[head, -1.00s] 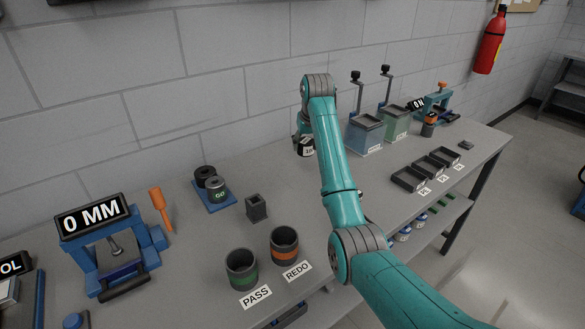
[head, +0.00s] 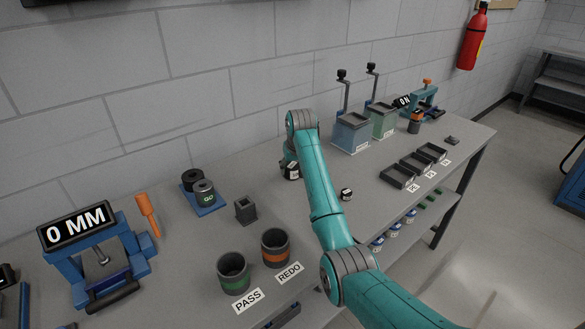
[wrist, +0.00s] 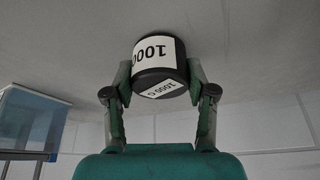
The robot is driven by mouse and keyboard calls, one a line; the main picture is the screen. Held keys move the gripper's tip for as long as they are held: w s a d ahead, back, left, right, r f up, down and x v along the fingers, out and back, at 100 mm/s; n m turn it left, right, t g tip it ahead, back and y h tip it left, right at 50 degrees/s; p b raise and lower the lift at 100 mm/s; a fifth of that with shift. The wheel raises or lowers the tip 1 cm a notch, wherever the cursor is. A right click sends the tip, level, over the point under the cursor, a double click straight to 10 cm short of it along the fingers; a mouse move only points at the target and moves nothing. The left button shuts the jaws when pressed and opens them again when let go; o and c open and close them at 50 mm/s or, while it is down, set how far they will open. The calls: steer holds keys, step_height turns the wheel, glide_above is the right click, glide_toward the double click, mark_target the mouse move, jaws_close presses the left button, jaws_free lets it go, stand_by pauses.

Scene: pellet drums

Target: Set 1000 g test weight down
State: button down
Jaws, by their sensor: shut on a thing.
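The 1000 g test weight is a black cylinder with white labels. In the wrist view the weight (wrist: 160,52) sits between the two fingers of my gripper (wrist: 153,82), which is shut on it. In the head view the held weight (head: 291,171) shows behind my arm, over the rear part of the grey bench (head: 330,178). My gripper is mostly hidden there by the arm. I cannot tell whether the weight's base touches the bench.
A small black labelled cylinder (head: 346,194) stands right of my arm. A square holder (head: 245,210), PASS cup (head: 234,272) and REDO cup (head: 275,248) stand left. Bench around the held weight is mostly clear.

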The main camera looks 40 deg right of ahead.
stand_by(0.3)
steer(key=shift+c, duration=1.8)
jaws_free()
steer(key=shift+f, duration=0.15)
steer(key=v, duration=1.2)
steer(key=shift+s, duration=0.1)
